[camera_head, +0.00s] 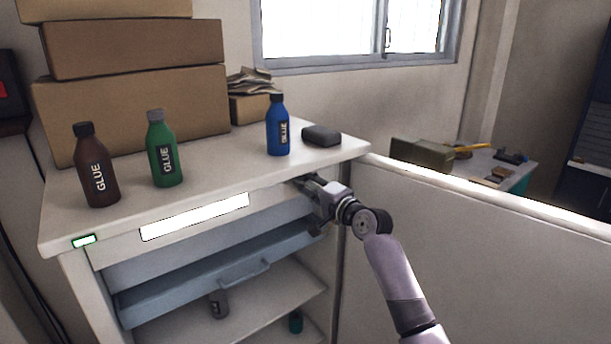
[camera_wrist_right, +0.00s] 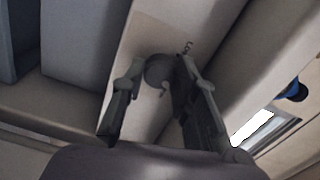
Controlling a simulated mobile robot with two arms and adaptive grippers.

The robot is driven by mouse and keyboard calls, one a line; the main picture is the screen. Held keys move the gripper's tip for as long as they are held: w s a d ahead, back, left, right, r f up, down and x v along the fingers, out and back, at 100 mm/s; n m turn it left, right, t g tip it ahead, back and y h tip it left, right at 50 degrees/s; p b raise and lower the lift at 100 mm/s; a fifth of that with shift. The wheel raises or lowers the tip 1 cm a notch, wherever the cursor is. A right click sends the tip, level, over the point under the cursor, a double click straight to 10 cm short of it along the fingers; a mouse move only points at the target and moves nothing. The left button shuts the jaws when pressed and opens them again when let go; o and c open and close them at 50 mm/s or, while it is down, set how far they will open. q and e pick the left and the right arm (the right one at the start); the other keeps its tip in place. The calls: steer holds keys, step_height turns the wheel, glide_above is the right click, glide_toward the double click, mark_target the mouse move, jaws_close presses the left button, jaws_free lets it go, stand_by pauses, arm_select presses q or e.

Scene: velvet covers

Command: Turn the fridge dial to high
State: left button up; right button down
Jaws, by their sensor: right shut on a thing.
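The dial (camera_wrist_right: 159,70) is a small round grey knob on a pale front panel, seen in the right wrist view. A small dark squiggly mark sits on the panel just beyond it. My right gripper (camera_wrist_right: 161,80) has one finger on each side of the dial and is shut on it. In the head view my right gripper (camera_head: 306,184) is at the right end of the cabinet's upper front edge, and it hides the dial there. The dial's setting cannot be read. My left gripper is not in view.
The cabinet top (camera_head: 225,180) holds a brown glue bottle (camera_head: 96,172), a green one (camera_head: 163,152), a blue one (camera_head: 277,127), a dark block (camera_head: 321,136) and stacked boxes (camera_head: 130,110). A blue-grey drawer (camera_head: 190,283) is below. A low wall (camera_head: 480,240) stands right.

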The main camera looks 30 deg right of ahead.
steer(key=shift+m+p, duration=2.45)
steer(key=shift+m, duration=0.55)
steer(key=shift+f, duration=0.15)
steer(key=c, duration=1.2)
jaws_free()
steer(key=shift+d, duration=0.1)
steer(key=shift+c, duration=0.2)
steer(key=s, duration=1.2)
steer(key=shift+d, duration=0.45)
